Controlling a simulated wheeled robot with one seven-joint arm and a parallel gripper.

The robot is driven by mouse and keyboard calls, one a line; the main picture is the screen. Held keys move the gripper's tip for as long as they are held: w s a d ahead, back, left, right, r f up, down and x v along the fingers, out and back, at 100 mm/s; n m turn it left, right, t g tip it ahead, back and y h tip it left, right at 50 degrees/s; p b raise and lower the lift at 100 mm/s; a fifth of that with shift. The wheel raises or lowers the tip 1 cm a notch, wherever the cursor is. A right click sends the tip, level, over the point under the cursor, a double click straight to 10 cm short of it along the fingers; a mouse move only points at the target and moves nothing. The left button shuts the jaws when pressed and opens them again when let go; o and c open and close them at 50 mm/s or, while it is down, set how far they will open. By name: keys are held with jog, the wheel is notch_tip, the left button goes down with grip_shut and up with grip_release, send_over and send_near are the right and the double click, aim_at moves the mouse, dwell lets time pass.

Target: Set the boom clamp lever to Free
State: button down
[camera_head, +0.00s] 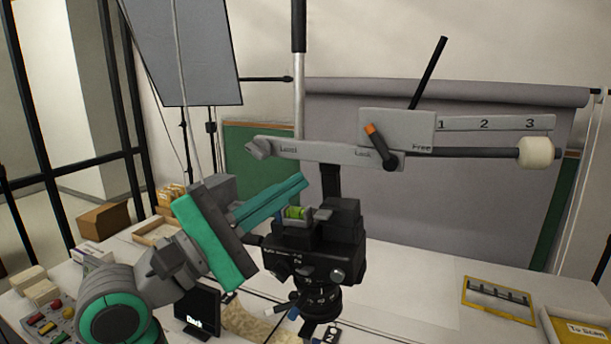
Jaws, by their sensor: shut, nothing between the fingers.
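The boom clamp lever (379,148) is a short black lever with an orange tip on the grey boom plate (405,125). Its orange tip points up and slightly left from the pivot, on the side of the "Lock" label (362,154). The "Free" label (421,147) is to the right of the lever. My gripper (303,181) has teal fingers, is shut and empty, and reaches up and right. Its tips are left of and below the lever, apart from it in the picture, in front of the camera head area.
A black camera mount with a green spirit level (295,212) is below the boom. A scale arm with numbers (495,123) and a cream knob (536,152) extend right. A thin black rod (428,72) rises above the plate.

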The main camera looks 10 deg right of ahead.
aim_at(382, 147)
jog(key=x, duration=0.7)
jog(key=shift+w+d+r, duration=0.15)
jog(key=shift+w+d, duration=0.05)
jog(key=shift+d, duration=0.15)
jog(key=d+r, duration=0.1)
jog(key=d, duration=0.1)
jog(key=shift+s+d+r, duration=0.3)
jog(key=shift+d+r, duration=0.05)
jog(key=shift+r, duration=0.05)
jog(key=shift+s+d+r, duration=0.15)
jog(key=shift+d+r, duration=0.2)
jog(key=shift+d, duration=0.1)
